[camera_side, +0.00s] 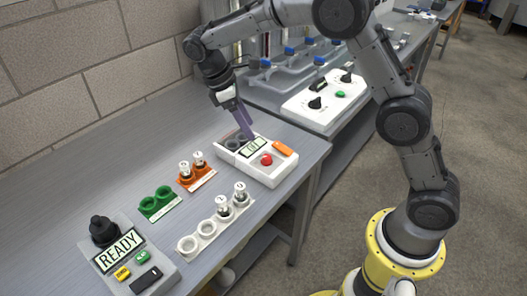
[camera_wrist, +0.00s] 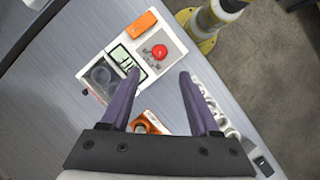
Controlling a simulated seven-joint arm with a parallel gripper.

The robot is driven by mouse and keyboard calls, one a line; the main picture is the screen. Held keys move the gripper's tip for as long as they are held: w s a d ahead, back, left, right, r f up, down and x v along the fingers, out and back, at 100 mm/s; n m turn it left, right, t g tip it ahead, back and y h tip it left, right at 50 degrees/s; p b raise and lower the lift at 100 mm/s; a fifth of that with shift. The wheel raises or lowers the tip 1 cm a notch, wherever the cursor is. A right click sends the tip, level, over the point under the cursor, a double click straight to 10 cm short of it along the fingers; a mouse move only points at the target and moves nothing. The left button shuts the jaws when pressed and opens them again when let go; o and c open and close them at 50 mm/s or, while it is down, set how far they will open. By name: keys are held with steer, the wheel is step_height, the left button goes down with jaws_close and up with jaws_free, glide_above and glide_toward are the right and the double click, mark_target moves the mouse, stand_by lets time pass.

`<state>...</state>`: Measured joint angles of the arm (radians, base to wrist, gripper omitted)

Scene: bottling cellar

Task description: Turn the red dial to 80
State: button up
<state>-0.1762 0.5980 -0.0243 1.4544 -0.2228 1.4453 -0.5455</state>
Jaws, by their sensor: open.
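A white device (camera_side: 284,178) stands near the right edge of the bench and carries a red round knob (camera_side: 266,160), which I take as the red dial. The knob also shows in the wrist view (camera_wrist: 159,52). No scale or pointer can be made out on it. A small display (camera_side: 253,147) sits beside the knob; its reading is too small to be sure of. My gripper (camera_side: 246,134) is open with purple fingers, low over the device by the display. In the wrist view my fingertips (camera_wrist: 158,74) are spread apart, with the knob between and beyond them, not gripped.
The device also has an orange block (camera_side: 283,148) and dark round wells (camera_wrist: 101,76). Nearby are an orange holder (camera_side: 208,178) with vials, a green holder (camera_side: 148,205), a white vial rack (camera_side: 207,232) and a READY unit (camera_side: 167,276). A white panel with black knobs (camera_side: 297,113) stands behind.

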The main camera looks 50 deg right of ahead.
mark_target(266, 157)
steer(key=x, duration=1.1)
steer(key=shift+r, duration=0.1)
jaws_close()
